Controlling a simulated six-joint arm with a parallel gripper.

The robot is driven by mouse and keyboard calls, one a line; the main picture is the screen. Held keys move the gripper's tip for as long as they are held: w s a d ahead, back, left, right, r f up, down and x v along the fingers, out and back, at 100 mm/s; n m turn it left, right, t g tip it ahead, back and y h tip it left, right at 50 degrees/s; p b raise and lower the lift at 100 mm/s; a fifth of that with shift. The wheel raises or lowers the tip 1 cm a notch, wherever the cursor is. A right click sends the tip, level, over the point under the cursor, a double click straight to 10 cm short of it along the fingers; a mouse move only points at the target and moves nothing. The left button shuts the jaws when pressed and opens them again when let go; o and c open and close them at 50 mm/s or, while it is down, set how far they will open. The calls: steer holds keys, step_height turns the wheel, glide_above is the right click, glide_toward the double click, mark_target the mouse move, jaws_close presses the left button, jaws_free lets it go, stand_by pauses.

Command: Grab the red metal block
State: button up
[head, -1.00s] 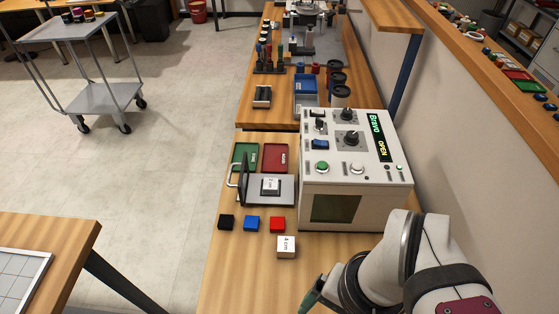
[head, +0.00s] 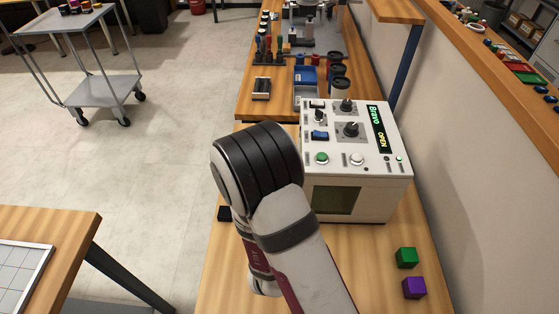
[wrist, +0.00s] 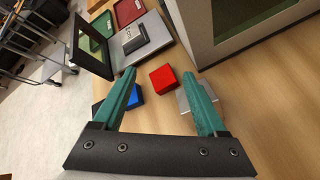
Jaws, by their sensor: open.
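The red metal block (wrist: 163,79) lies on the wooden table in the wrist view, ahead of and between my two fingertips. In the head view my arm hides it. My gripper (wrist: 165,82) is open and empty, with its teal fingers spread. The left finger partly covers the blue block (wrist: 135,97), and the right finger is over a silver-grey block (wrist: 185,101). I cannot tell the gap between the fingertips and the red block.
The black block (head: 224,214), green block (head: 406,257) and purple block (head: 414,287) are on the table. Green and red trays (wrist: 128,12) lie behind the plate.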

steer(key=n, duration=0.2)
steer(key=s+f+n, duration=0.1)
steer(key=n, duration=0.1)
steer(key=f+n+t, duration=0.1)
steer(key=n, duration=0.2)
steer(key=shift+s+a+f, duration=0.15)
steer(key=shift+s+a, duration=0.1)
steer(key=shift+a, duration=0.05)
steer(key=x, duration=0.4)
steer(key=shift+w+f, duration=0.25)
steer(key=shift+f, duration=0.1)
steer(key=shift+c, duration=0.2)
steer(key=shift+a, duration=0.1)
jaws_close()
